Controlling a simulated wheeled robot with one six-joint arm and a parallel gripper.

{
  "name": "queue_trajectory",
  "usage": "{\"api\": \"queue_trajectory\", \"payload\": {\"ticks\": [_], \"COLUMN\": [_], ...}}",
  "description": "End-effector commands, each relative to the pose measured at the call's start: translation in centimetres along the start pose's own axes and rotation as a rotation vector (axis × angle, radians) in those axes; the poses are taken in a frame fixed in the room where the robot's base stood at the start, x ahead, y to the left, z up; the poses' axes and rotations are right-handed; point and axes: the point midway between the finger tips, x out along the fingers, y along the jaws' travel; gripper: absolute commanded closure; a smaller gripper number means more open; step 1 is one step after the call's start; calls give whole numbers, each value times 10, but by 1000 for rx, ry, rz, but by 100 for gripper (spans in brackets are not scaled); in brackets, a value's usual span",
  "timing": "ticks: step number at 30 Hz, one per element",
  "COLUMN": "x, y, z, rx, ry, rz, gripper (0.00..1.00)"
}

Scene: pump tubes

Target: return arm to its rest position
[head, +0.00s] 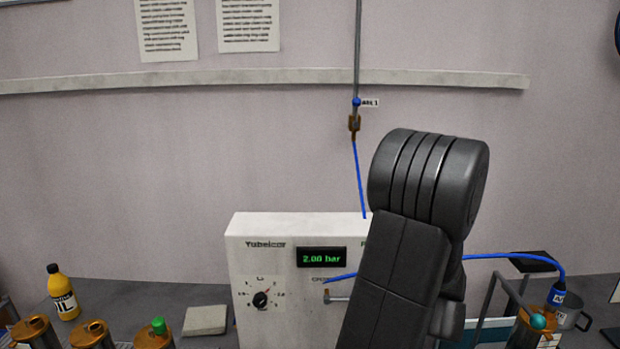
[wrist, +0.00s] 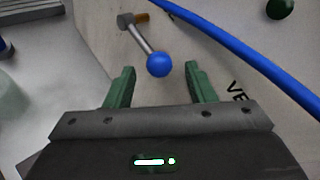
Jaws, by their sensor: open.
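My gripper (wrist: 158,88) is open in the wrist view, with two green fingers spread apart. A blue ball knob (wrist: 159,64) on a metal lever (wrist: 139,40) lies just beyond the gap between the fingertips, and nothing shows gripped. In the head view, my dark arm stands in front of the right part of the white pump box (head: 265,240), and my gripper is hidden behind it. The box display (head: 321,257) reads 2.00 bar. A short piece of the metal lever (head: 337,299) shows beside my arm.
A blue tube (wrist: 240,50) passes close on the right in the wrist view. In the head view, a yellow bottle (head: 63,293) and several copper canisters (head: 93,334) stand at left.

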Motion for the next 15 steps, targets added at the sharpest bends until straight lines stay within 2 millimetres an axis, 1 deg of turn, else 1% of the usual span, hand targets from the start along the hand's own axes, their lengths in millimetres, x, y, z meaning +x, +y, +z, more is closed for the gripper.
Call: {"api": "queue_trajectory", "payload": {"ticks": [1,3,6,15], "x": [7,13,19,19], "y": [0,0,1,1], "z": [1,1,0,-1], "rx": [1,1,0,8], "ry": [-1,0,0,-6], "rz": [3,2,2,-1], "gripper": [50,50,50,50]}}
